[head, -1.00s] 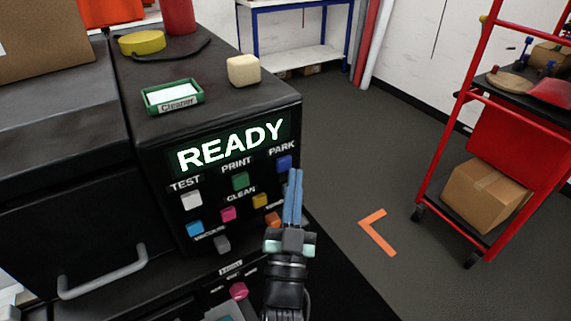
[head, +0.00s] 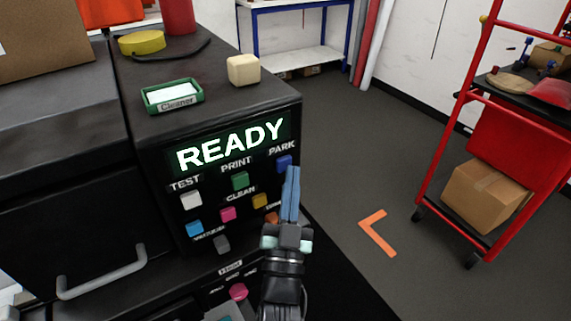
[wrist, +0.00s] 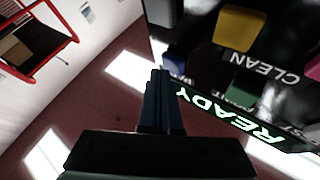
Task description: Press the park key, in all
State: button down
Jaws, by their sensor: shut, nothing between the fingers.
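The park key is a blue square button (head: 284,163) under the PARK label on the black machine's front panel, at the panel's upper right. In the wrist view a dark blue block, likely this key, (wrist: 175,57) shows beyond the fingertips. My gripper (head: 293,170) is shut and empty, its two blue fingers together. In the head view its tips overlap the lower right edge of the park key; I cannot tell whether they touch it. In the wrist view the fingertips (wrist: 160,73) point toward the panel. The display (head: 231,146) reads READY.
Other keys sit close by: green print (head: 240,181), white test (head: 191,200), yellow (head: 260,201), pink (head: 228,214) and orange. A cleaner tray (head: 172,97) and a cream block (head: 243,70) lie on top. Open floor and a red cart (head: 470,150) are right.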

jog(key=shift+w+a, duration=0.3)
jog(key=shift+w, duration=0.05)
dwell(0.5)
dwell(0.3)
jog(key=shift+s+d, duration=0.55)
jog(key=shift+s, duration=0.2)
jog(key=s+d, duration=0.1)
jog(key=s, duration=0.1)
jog(key=s+d+b, duration=0.1)
jog(key=s+d, duration=0.1)
dwell(0.9)
